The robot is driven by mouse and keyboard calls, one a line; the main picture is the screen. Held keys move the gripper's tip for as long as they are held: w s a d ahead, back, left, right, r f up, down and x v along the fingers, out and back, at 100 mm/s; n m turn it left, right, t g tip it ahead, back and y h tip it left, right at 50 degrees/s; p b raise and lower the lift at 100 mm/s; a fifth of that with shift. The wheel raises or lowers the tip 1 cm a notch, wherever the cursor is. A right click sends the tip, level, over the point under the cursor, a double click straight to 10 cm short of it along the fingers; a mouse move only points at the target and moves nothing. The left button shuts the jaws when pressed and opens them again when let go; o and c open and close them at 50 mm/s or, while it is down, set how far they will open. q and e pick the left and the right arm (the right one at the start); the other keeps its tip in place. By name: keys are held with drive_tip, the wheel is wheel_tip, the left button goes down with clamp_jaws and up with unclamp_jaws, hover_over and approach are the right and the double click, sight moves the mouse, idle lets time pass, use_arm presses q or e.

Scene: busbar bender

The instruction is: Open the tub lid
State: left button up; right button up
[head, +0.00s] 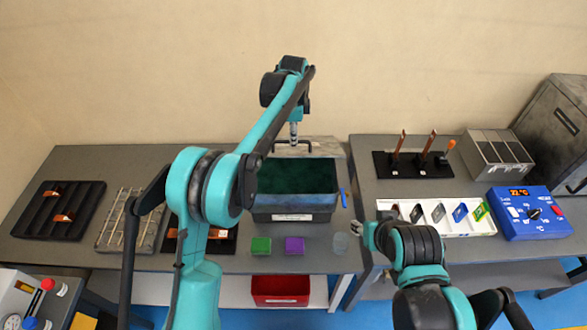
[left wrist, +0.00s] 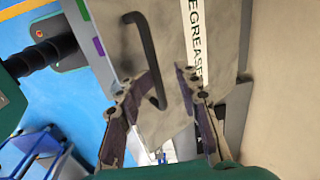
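The tub (head: 297,217) stands on the grey bench in the head view, with its dark green inside exposed. Its grey lid (head: 325,147) is raised at the tub's back edge. In the left wrist view the lid (left wrist: 188,120) fills the middle, with a black bar handle (left wrist: 143,50) and a white strip reading "EGREASE". My left gripper (head: 294,145) is at the lid; in the left wrist view its fingers (left wrist: 160,85) are apart, the handle's lower end lying between them in the picture. Contact cannot be told. My right gripper (head: 370,235) is low, right of the tub; its fingers are too small to read.
Green (head: 261,245) and purple (head: 294,245) blocks and a clear cup (head: 341,243) stand before the tub. A white slotted tray (head: 450,222) and a blue temperature box (head: 527,214) are right. A red bin (head: 280,290) sits below. A dark rack (head: 60,210) is far left.

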sight(293, 154)
use_arm(q)
drive_tip(key=s+f+b, duration=0.1)
drive_tip(key=f, duration=0.1)
drive_tip(key=s+f+b, duration=0.2)
drive_tip(key=s+f, duration=0.1)
drive_tip(key=shift+f, duration=0.3)
